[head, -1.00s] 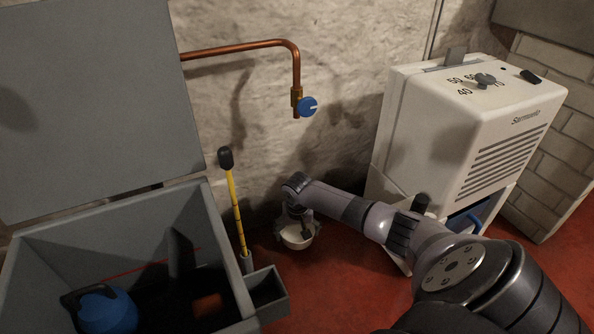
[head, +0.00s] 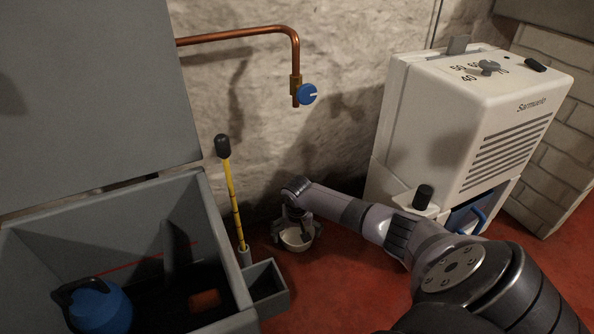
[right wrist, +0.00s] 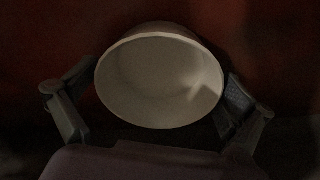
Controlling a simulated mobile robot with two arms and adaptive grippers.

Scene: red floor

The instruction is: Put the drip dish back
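The drip dish (head: 296,239) is a small whitish round bowl, low in front of the stone wall and roughly below the tap (head: 306,94). My right gripper (head: 298,222) reaches down over it. In the right wrist view, the dish (right wrist: 160,82) shows its empty inside. The right gripper's fingers (right wrist: 158,95) sit against opposite sides of it, partly tucked behind its rim, and appear shut on it. Whether the dish touches the floor is hard to tell. My left gripper is not in view.
A white appliance (head: 450,130) with a dial and a blue-handled part (head: 470,217) in its lower opening stands right. A grey open-lidded box (head: 205,245) stands left, with a yellow stick (head: 234,200) in its side holder. Red floor (head: 345,290) is free in front.

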